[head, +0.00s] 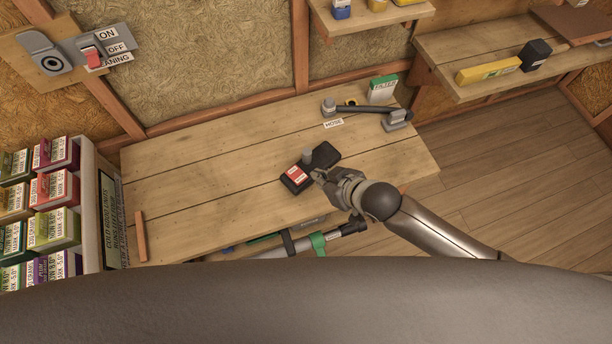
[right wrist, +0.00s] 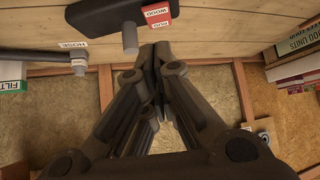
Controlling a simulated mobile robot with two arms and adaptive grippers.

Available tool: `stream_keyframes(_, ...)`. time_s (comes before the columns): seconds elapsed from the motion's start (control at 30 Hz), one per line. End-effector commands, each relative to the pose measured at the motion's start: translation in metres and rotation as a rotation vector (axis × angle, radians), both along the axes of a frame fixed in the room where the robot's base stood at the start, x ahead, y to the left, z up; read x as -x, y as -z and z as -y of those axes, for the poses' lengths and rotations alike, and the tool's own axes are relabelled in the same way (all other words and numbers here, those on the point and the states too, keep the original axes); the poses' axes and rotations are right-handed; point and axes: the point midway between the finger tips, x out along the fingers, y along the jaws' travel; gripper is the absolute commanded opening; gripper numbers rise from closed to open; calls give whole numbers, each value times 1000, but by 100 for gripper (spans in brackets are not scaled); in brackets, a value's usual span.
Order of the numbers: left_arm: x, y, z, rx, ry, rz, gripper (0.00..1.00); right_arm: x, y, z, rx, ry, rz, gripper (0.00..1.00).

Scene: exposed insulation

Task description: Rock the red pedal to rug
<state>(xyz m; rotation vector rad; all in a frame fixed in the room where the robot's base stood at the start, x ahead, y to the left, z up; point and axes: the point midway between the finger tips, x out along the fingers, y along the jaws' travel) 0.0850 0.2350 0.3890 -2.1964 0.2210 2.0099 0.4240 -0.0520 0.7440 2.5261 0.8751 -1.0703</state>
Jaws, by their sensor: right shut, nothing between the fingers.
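The black vacuum head (head: 329,155) lies on the wooden workbench, with a grey tube stub (head: 307,157) on it. Its red pedal (head: 296,175) with a white label faces the front left. In the right wrist view the red pedal (right wrist: 157,13) shows WOOD and RUG labels, and the black head (right wrist: 105,18) is at the top. My right gripper (head: 319,175) is shut and empty, its fingertips close to the pedal's right side. I cannot tell whether they touch. In the right wrist view its fingers (right wrist: 156,52) meet just below the pedal. My left gripper is not in view.
The hose (head: 360,109) with its HOSE label and a white-green box (head: 383,89) stand at the bench's back right. Boxes (head: 55,229) fill a rack at left. A wall switch (head: 92,56) is at upper left. The bench's left half (head: 200,165) is mostly clear.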

Motion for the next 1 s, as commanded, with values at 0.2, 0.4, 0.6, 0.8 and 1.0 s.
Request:
stream_keyframes(0.2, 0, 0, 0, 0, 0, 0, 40, 7, -16, -10, -14, -37, 9, 0)
stream_keyframes(0.4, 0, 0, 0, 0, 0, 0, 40, 7, -16, -10, -14, -37, 9, 0)
stream_keyframes(0.6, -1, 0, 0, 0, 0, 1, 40, 4, -12, -12, -15, -37, 8, 0)
stream_keyframes(0.8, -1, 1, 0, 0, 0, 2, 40, -9, 4, -24, -15, -37, 9, 0)
stream_keyframes(1.0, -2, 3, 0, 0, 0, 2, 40, -27, 29, -39, -14, -37, 9, 0)
